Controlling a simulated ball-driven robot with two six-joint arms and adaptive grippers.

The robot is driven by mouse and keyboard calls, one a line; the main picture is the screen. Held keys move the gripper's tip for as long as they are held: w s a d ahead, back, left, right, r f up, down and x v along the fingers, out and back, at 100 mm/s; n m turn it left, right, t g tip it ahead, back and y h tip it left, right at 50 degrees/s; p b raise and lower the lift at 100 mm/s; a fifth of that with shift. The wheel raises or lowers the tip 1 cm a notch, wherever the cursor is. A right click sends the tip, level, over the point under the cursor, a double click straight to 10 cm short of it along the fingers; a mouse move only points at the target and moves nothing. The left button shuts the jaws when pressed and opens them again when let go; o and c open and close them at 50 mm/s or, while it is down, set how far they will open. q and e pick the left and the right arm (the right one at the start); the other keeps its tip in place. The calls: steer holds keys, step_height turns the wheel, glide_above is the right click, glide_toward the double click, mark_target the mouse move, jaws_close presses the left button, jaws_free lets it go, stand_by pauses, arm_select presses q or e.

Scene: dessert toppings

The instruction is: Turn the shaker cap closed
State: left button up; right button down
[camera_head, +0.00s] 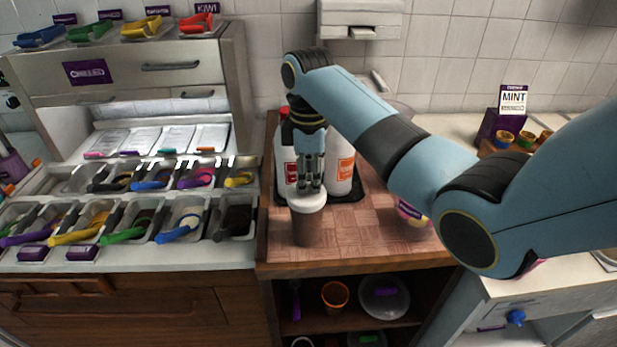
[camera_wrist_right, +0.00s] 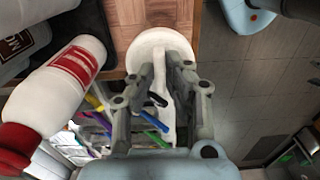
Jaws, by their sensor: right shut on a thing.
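The shaker (camera_head: 307,225) stands upright near the front edge of the wooden counter, with a brown body and a white cap (camera_head: 307,201). In the right wrist view the round white cap (camera_wrist_right: 150,42) has a raised white bar across it. My right gripper (camera_head: 311,187) points down onto the cap from above. In the right wrist view its fingers (camera_wrist_right: 163,72) are shut on the cap's bar, one on each side. The shaker's body is hidden under the cap in that view. My left gripper is not in view.
Bottles stand on a dark tray just behind the shaker; one with an orange label (camera_head: 341,172) is close to the gripper, and a red-capped one shows in the wrist view (camera_wrist_right: 62,82). A tub (camera_head: 412,216) sits to the right. Topping bins (camera_head: 240,217) lie left.

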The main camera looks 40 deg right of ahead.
mark_target(309, 182)
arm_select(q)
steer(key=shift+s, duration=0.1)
arm_select(e)
steer(key=c, duration=1.4)
jaws_free()
steer(key=shift+o, duration=0.2)
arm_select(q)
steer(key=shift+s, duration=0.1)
arm_select(e)
step_height(309, 182, up, 8)
steer(key=shift+f, duration=0.25)
